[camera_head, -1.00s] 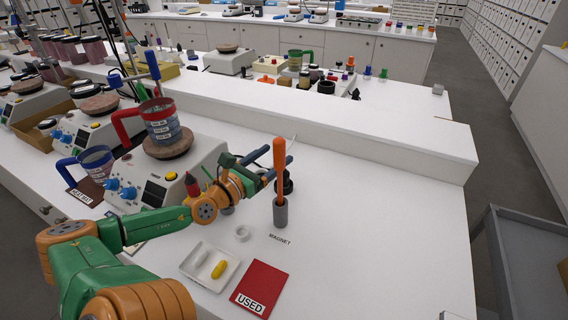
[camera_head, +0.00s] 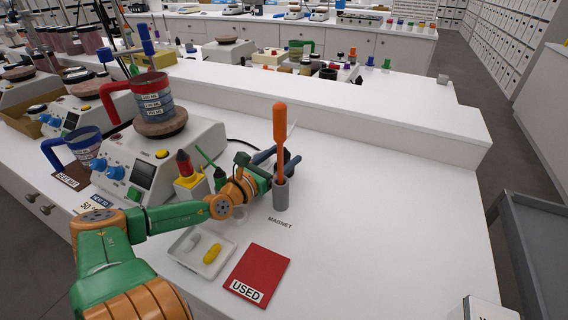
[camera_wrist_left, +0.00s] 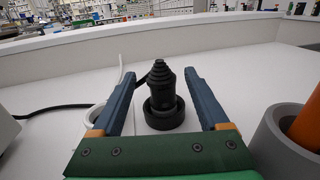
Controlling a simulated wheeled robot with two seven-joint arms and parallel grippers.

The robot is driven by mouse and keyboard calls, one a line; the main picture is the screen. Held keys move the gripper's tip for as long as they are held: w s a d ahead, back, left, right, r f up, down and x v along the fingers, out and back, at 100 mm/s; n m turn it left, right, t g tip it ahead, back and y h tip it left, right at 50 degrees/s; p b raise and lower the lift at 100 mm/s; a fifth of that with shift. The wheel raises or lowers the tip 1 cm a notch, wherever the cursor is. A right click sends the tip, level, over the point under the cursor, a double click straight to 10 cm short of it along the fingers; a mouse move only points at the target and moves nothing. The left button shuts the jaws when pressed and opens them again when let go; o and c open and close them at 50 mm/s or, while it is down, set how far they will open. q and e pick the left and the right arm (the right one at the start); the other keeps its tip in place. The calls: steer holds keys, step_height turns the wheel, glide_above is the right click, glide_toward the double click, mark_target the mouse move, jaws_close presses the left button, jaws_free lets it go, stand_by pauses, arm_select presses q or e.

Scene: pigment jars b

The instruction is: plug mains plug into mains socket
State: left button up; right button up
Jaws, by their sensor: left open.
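A black stepped, cone-shaped part, which looks like the mains plug (camera_wrist_left: 163,88), stands upright on the bench over a wider round black base. A black cord (camera_wrist_left: 45,112) runs towards it from the left and passes behind a finger. My left gripper (camera_head: 281,160) is open and low over the bench. In the wrist view the fingers of my left gripper (camera_wrist_left: 163,76) lie either side of the black part, with gaps visible on both sides. In the head view the gripper and an orange-handled rod mostly hide this part. I cannot make out the mains socket for certain. My right gripper is out of view.
The orange-handled rod (camera_head: 280,135) stands in a grey holder (camera_head: 281,196) close to the gripper's right. A white tray (camera_head: 183,255) with small stir bars and a red USED card (camera_head: 261,270) lie in front. A hotplate (camera_head: 190,150) stands left; the bench right is clear.

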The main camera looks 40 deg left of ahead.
arm_select(q)
steer(key=shift+w+r, duration=0.1)
steer(key=shift+w, duration=0.7)
steer(key=shift+w+a, duration=0.1)
steer(key=shift+w, duration=1)
jaws_close()
